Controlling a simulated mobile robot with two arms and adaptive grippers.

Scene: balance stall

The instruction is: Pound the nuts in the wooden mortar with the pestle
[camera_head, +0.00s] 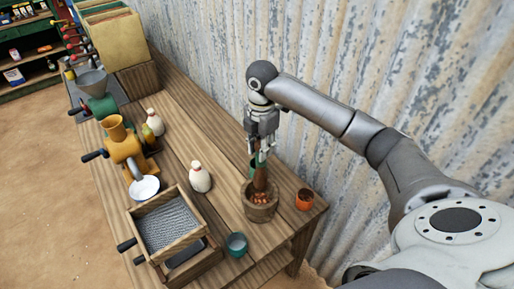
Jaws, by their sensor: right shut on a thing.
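The wooden mortar (259,211) stands on the wooden table near its right end. Reddish-brown nuts (259,198) show inside its mouth. The brown wooden pestle (260,178) stands nearly upright with its lower end in the mortar, among the nuts. My right gripper (261,150) is above the mortar, pointing down, and is shut on the upper part of the pestle. The pestle's tip is hidden in the mortar. My left gripper is not in view.
An orange cup (304,199) stands right of the mortar and a teal cup (237,245) in front of it. A white bottle (200,177) and a wooden sieve box (168,226) are to the left. Corrugated metal wall (335,60) rises close behind the table.

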